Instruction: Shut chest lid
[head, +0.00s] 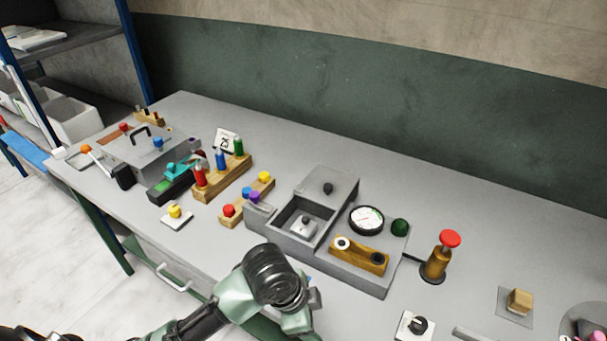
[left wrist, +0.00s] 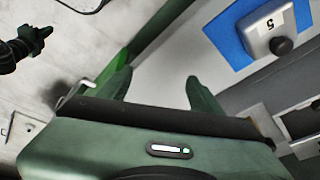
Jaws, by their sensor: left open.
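A grey box (head: 286,243) stands on the bench with a square open compartment. A grey block with a dark knob shows inside the compartment. A flat grey panel with a dark knob (head: 327,187), which looks like its lid, lies behind the opening and leaves it uncovered. My left gripper (head: 297,318) hangs at the bench's front edge, in front of and below the box, not touching the lid; its fingertips are hidden in the head view. In the left wrist view its two green fingers (left wrist: 155,90) are apart with nothing between them.
A gauge (head: 366,219), a wooden block with two rings (head: 358,256) and a red-topped plunger (head: 437,258) stand right of the opening. Coloured pegs (head: 221,178) stand left. A grey block marked 5 (left wrist: 272,28) lies on a blue mat (left wrist: 227,36).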

